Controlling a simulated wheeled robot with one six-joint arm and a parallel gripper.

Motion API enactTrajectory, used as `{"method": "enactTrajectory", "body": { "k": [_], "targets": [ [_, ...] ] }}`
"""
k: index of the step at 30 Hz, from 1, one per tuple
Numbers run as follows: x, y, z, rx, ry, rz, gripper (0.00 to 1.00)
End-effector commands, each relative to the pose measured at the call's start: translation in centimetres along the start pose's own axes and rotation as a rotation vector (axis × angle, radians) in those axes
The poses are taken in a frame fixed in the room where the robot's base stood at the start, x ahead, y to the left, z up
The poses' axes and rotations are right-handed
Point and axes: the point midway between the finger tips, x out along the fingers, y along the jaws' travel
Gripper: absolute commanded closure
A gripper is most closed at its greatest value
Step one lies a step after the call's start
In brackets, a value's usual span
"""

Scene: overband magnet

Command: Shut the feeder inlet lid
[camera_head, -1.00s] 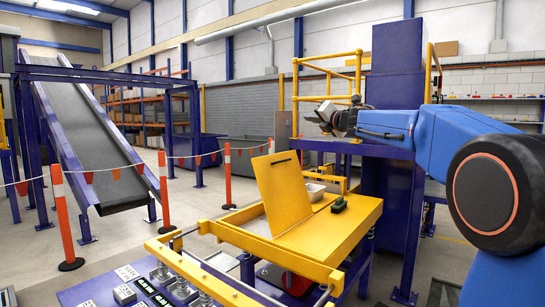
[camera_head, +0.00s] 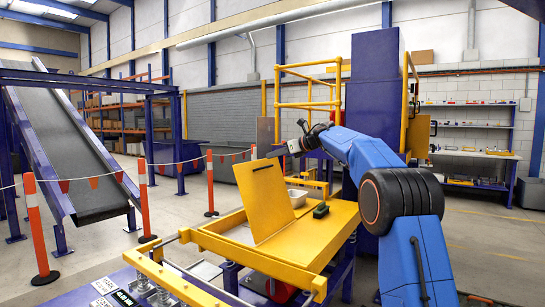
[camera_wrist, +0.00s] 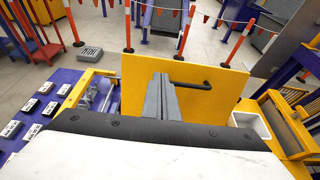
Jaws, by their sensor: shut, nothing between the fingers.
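The yellow feeder inlet lid (camera_head: 270,195) stands raised and tilted on the yellow feeder table (camera_head: 330,233), with a dark slot or handle near its upper edge. In the wrist view the lid (camera_wrist: 220,95) fills the middle, with a black bar handle (camera_wrist: 192,86) on its face. My gripper (camera_head: 276,153) is just above and to the right of the lid's top edge in the head view. In the wrist view its fingers (camera_wrist: 161,88) are shut together with nothing between them, in front of the lid. I cannot tell whether they touch it.
A white tray (camera_head: 297,198) and a dark green block (camera_head: 320,211) lie on the table right of the lid. A yellow frame (camera_head: 260,258) borders the front. Orange posts (camera_head: 40,225) with flagged rope stand left. A purple column (camera_head: 375,90) stands behind my arm.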

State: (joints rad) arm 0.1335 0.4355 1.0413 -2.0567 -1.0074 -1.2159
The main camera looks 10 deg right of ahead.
Motion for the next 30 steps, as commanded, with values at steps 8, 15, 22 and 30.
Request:
{"method": "enactTrajectory", "body": {
  "k": [8, 15, 22, 30],
  "targets": [
    [5.2, 0.0, -0.1, 0.001, 0.000, 0.001, 1.00],
    [9.0, 0.0, -0.1, 0.002, -0.001, 0.000, 1.00],
    [10.9, -0.1, 0.0, 0.001, -0.001, -0.002, 1.00],
    [11.2, -0.1, 0.0, 0.002, -0.001, -0.002, 1.00]
  ]
}}
